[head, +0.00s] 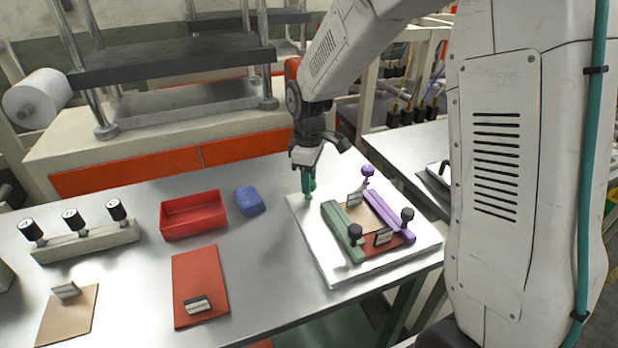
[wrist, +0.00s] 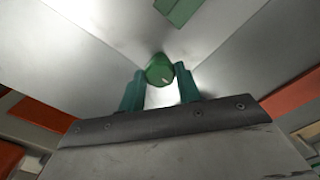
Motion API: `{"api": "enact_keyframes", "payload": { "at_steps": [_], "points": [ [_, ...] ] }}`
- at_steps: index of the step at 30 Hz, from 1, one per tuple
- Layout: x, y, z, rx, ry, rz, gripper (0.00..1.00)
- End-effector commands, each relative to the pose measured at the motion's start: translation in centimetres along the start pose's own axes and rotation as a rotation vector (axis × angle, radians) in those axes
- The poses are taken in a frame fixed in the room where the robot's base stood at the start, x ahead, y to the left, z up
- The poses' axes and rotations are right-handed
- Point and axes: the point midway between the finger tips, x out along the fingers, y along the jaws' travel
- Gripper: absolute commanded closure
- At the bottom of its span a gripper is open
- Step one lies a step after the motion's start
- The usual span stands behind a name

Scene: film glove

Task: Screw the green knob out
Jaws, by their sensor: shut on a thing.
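The green knob (wrist: 159,69) is between my gripper's two teal fingers in the wrist view, its round end with a small white mark showing. My gripper (head: 308,192) is shut on it and points down over the left back corner of the white plate (head: 312,240). In the head view the knob is mostly hidden by the fingers. The green bar (head: 341,228) lies on the plate to the right of my gripper, apart from it. A piece of the bar also shows at the top of the wrist view (wrist: 181,10). Whether the knob touches the plate, I cannot tell.
A purple bar (head: 386,214), a purple knob (head: 368,171) and black knobs (head: 355,232) (head: 407,215) stand on the plate. A red tray (head: 193,233), blue block (head: 250,200) and red sheet (head: 200,270) lie to the left. Bare table lies between them and the plate.

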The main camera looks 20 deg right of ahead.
Motion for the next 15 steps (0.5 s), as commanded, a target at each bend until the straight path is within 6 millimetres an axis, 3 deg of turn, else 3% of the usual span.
{"api": "enact_keyframes", "payload": {
  "at_steps": [1,2,4,15],
  "points": [
    [0.05,-0.01,0.04,-0.001,-0.001,-0.001,0.90],
    [0.05,-0.01,0.04,-0.001,-0.001,-0.001,0.64],
    [0.05,-0.02,0.03,0.000,-0.001,-0.001,0.45],
    [-0.62,0.03,-0.04,0.000,0.001,0.001,0.45]
  ]
}}
